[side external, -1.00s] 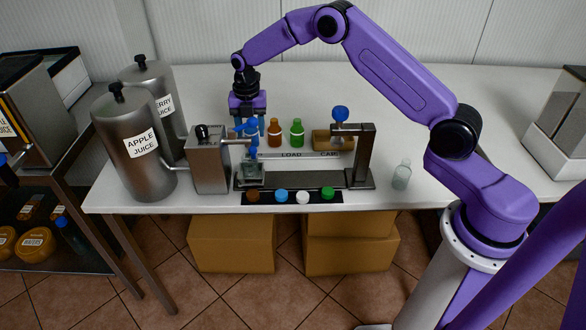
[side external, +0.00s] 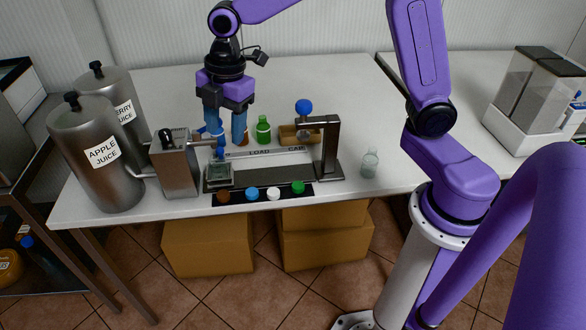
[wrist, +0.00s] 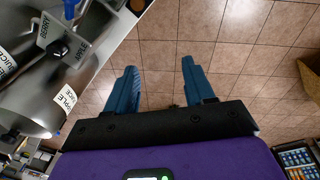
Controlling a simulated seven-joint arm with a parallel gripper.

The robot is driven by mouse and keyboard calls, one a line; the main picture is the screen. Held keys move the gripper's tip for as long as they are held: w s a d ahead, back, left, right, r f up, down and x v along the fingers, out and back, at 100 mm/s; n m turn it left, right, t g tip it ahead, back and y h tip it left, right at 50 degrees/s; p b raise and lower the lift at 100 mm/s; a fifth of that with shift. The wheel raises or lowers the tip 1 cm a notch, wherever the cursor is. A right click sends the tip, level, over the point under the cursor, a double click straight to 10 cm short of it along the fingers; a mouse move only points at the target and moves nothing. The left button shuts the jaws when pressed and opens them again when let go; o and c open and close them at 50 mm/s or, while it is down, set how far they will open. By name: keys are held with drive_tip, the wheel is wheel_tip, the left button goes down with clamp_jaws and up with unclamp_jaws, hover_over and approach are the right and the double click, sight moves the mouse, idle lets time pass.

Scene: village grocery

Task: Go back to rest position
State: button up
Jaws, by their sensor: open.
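The arm rises from the gripper out of the top of the picture. A green bottle (side external: 263,132) stands on the table to the right of the fingers. An orange bottle is mostly hidden behind the right finger.
The apple juice tank (side external: 105,170) and dispenser (side external: 174,170) stand left. A press stand (side external: 330,150) with a blue knob (side external: 304,106) is right of the gripper. A clear bottle (side external: 369,164) stands near the front edge. The wrist view shows open tiled floor (wrist: 230,50).

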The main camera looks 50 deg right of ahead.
drive_tip(key=s+d+m, duration=0.3)
drive_tip(key=s+d, duration=0.2)
drive_tip(key=s, duration=0.8)
drive_tip(key=s+d+f+m, duration=0.1)
drive_tip(key=s+d+m, duration=0.3)
drive_tip(key=s, duration=0.9)
drive_tip(key=shift+d+f+g+h, duration=0.3)
drive_tip(key=shift+d+g+h, duration=0.1)
drive_tip(key=shift+d, duration=0.4)
